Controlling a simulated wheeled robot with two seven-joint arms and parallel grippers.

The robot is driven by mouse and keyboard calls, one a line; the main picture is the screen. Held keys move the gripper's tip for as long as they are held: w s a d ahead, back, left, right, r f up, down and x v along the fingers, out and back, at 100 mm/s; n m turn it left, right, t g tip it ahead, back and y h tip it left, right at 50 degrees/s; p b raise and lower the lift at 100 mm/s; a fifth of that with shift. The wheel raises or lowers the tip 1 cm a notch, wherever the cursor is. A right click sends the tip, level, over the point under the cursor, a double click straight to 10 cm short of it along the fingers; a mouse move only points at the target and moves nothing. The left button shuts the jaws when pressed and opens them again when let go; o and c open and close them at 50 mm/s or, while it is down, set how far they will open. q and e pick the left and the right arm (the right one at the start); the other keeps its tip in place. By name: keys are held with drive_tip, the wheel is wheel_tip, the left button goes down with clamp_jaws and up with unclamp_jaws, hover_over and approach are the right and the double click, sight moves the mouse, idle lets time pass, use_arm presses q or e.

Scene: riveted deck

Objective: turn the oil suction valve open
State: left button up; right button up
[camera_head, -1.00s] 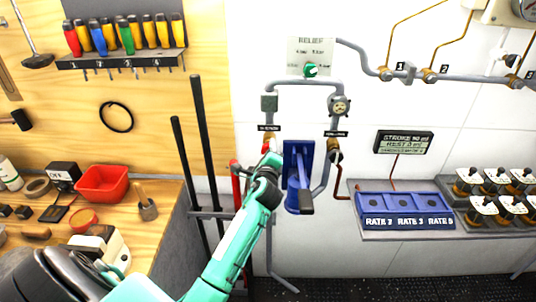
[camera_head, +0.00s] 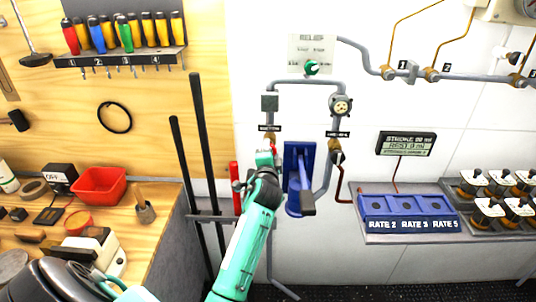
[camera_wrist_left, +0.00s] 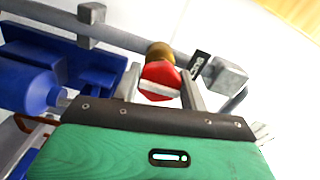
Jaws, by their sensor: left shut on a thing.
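The oil suction valve has a red knob with a white stripe, in the wrist view (camera_wrist_left: 160,82), in front of a brass fitting (camera_wrist_left: 160,52). My left gripper (camera_wrist_left: 161,92) has one finger on each side of this knob and is shut on it. In the head view the gripper (camera_head: 266,158) is at the left pipe, just below a small black label (camera_head: 269,128), and hides most of the valve. How far the valve is turned cannot be told. My right gripper is not in view.
A blue pump body with a lever (camera_head: 299,165) stands close right of the gripper. A second valve (camera_head: 335,146) is on the right pipe. Dark rods (camera_head: 203,140) and a red handle (camera_head: 234,188) stand to the left.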

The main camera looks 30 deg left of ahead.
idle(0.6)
use_arm(q)
drive_tip(key=o, duration=1)
drive_tip(key=b+v, duration=0.3)
drive_tip(key=v, duration=1.1)
drive_tip(key=shift+a+f, duration=0.1)
